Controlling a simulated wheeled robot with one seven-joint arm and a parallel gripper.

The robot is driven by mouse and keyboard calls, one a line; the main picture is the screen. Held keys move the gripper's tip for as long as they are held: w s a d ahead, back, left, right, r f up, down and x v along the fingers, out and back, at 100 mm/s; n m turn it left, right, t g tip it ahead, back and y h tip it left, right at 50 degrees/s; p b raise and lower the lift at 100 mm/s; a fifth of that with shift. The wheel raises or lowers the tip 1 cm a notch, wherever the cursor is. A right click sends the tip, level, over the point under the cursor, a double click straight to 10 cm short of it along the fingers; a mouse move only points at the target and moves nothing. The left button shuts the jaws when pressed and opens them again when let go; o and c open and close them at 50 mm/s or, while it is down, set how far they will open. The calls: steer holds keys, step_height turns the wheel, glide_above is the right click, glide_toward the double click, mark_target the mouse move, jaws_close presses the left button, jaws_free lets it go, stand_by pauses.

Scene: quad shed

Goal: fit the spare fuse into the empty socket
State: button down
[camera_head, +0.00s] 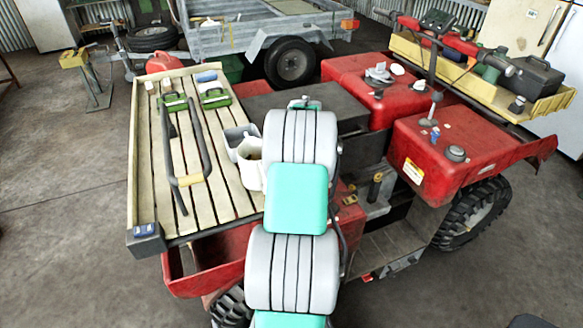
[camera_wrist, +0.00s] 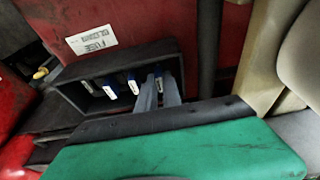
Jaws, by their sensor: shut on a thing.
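In the wrist view my gripper (camera_wrist: 160,87) reaches into a black fuse box (camera_wrist: 66,96) with its two grey fingers close together. Several blue and white fuses stand in a row to the left, one nearest my fingers (camera_wrist: 133,84). I cannot tell whether the held fuse is inside a socket or just in front of one. The empty socket is not clearly visible. In the head view my arm hides the gripper and the fuse box.
A white label reading FUSE (camera_wrist: 92,40) is on the red panel above the box. A yellow-tipped part (camera_wrist: 41,73) is at left.

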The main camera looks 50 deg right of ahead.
steer(key=shift+f, duration=0.35)
steer(key=c, duration=1.4)
jaws_free()
steer(key=shift+c, duration=0.2)
